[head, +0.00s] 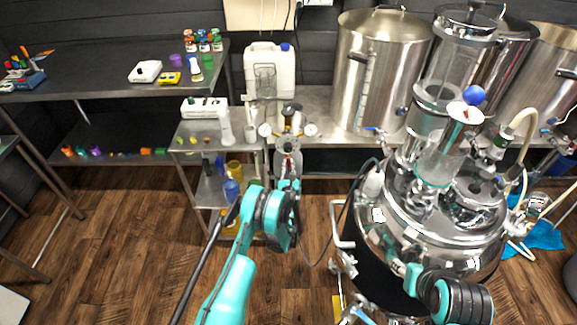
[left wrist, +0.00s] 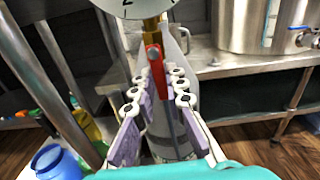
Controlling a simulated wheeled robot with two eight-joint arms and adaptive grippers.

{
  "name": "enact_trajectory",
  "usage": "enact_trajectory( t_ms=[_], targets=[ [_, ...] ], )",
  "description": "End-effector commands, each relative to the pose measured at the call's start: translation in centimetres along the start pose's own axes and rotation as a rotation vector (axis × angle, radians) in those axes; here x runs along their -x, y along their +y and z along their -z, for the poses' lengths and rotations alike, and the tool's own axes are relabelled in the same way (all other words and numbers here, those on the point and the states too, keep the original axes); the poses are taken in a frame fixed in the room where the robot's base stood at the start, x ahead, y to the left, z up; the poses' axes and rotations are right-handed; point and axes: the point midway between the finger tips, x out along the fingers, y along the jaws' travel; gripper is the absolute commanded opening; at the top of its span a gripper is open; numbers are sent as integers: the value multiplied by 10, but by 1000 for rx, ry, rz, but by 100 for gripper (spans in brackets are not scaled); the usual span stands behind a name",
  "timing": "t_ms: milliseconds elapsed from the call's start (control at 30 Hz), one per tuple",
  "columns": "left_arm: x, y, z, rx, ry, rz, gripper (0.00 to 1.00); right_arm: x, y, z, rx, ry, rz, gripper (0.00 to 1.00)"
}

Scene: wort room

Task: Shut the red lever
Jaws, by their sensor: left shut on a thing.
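The red lever (left wrist: 156,68) shows in the left wrist view, pointing down just below a brass fitting (left wrist: 152,30). My left gripper (left wrist: 157,92), with purple-padded fingers, is around its lower part, one finger on each side, shut on it. Exact finger contact is hard to see.
A grey cylinder (left wrist: 170,140) stands behind the fingers. A steel cart (head: 200,155) with bottles is left of my left gripper. A large steel vessel (head: 430,230) with a hose and cable stands to the right. Steel pots (head: 375,75) stand on the back bench. Floor at left is clear.

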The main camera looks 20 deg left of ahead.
Motion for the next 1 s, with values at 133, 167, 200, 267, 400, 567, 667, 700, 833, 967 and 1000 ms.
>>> enact_trajectory(
  t_ms=[133,167,200,267,400,567,667,700,833,967,1000],
  targets=[
    [0,0,0,12,0,0,0,0,0,0,0,0,0,40],
    [0,0,0,18,0,0,0,0,0,0,0,0,0,40],
    [0,-1,0,27,0,0,0,0,0,0,0,0,0,40],
    [0,-2,0,46,0,0,0,0,0,0,0,0,0,40],
    [0,-4,0,119,0,0,0,0,0,0,0,0,0,40],
    [0,-8,-1,243,0,1,0,0,0,0,0,0,0,40],
    [0,-11,-2,335,0,1,0,0,0,0,0,0,0,40],
    [0,-12,-2,374,0,1,0,0,0,0,0,0,0,40],
    [0,-15,-4,498,0,0,0,0,0,0,0,0,0,40],
    [0,-18,-6,621,0,0,0,0,0,0,0,0,0,40],
    [0,-19,-7,660,0,0,0,0,0,0,0,0,0,40]
  ],
)
